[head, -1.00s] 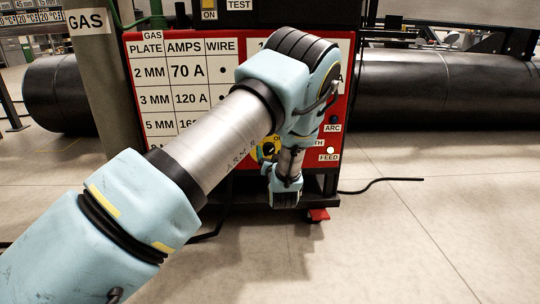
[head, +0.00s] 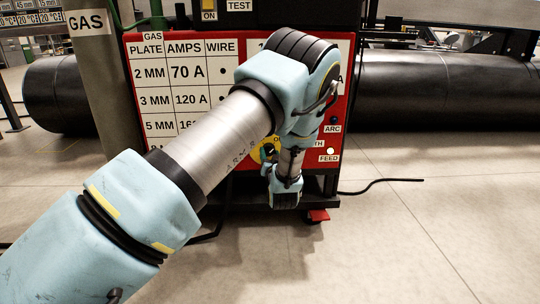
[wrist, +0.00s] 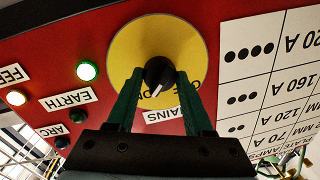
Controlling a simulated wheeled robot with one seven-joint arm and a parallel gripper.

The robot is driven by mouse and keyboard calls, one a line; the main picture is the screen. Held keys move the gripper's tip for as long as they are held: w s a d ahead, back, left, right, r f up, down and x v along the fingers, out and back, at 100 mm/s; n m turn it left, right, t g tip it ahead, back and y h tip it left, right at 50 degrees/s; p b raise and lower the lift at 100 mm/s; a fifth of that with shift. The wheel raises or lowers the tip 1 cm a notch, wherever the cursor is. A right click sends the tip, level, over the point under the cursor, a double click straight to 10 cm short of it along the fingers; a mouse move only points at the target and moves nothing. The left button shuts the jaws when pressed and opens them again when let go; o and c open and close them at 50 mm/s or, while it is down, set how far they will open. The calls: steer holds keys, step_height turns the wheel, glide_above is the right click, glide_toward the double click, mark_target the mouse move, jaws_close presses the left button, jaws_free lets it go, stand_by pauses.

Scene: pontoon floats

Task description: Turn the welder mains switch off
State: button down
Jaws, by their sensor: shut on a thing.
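The mains switch is a black knob (wrist: 159,74) with a white pointer mark, on a round yellow plate (wrist: 130,48) on the welder's red panel. In the wrist view the pointer slants to the lower left. Letters on the plate are partly covered, so I cannot read the setting surely. A MAINS label (wrist: 163,115) is partly hidden by a finger. My gripper (wrist: 158,78) has its green fingers closed on the knob's two sides. In the head view the yellow plate (head: 256,151) is mostly hidden behind my arm.
A green lamp (wrist: 87,71) and a white FEED lamp (wrist: 16,98) glow; the ARC lamp (wrist: 62,143) is dark. A settings chart (head: 185,80) fills the panel's left. A grey GAS cylinder (head: 98,80) stands left. A cable (head: 380,184) lies on open floor at right.

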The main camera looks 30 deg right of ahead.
steer(key=shift+n, duration=0.3)
steer(key=n+g, duration=0.1)
steer(key=n, duration=0.7)
steer(key=n+h, duration=0.1)
steer(key=n, duration=0.6)
steer(key=shift+a+r+n+g, duration=0.1)
steer(key=shift+r+n+g, duration=0.05)
steer(key=shift+n+g, duration=0.25)
stand_by(0.4)
steer(key=shift+c, duration=1.4)
jaws_free()
steer(key=shift+r, duration=0.1)
steer(key=p+v, duration=0.3)
steer(key=v, duration=0.7)
steer(key=shift+s+a, duration=0.2)
steer(key=shift+s, duration=0.1)
